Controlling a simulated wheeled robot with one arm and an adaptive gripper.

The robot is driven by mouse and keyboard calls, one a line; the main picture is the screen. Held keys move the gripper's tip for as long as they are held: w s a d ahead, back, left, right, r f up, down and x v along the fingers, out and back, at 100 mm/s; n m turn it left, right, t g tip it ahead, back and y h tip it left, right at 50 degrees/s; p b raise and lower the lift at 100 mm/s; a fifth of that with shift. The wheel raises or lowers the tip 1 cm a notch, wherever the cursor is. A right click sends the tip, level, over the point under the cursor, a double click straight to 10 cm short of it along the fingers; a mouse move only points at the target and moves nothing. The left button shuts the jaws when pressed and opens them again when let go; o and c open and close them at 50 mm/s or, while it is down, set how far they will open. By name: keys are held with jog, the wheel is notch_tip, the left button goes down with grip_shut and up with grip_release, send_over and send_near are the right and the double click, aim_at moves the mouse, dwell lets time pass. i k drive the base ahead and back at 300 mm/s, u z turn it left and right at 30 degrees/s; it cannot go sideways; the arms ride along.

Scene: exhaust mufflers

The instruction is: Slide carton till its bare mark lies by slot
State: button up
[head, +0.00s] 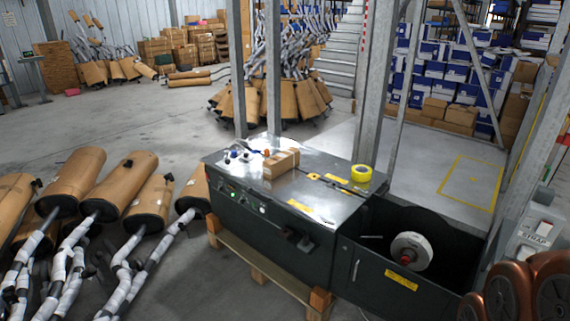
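A small brown carton (281,164) lies on the metal top of a dark strapping machine (262,215), towards the back and near the middle. A narrow slot (330,182) with yellow and black marks by it runs across the top, right of the carton. The carton appears apart from the slot, with a short bare stretch of metal between. The carton is too small here to make out a bare mark on it. My gripper is not in view.
A yellow tape roll (361,173) sits at the machine's right end. Small items (238,154) lie left of the carton. Behind them stands a steel post (273,70). Wrapped mufflers (125,187) crowd the floor at left. A strap reel (411,251) sits low at right.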

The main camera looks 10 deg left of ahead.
aim_at(274, 166)
jog(key=u, duration=0.9)
jog(key=i, duration=1.25)
jog(key=u, duration=0.6)
jog(key=i, duration=1.65)
jog(key=z, duration=0.65)
jog(key=i, duration=0.35)
jog(key=z, duration=0.25)
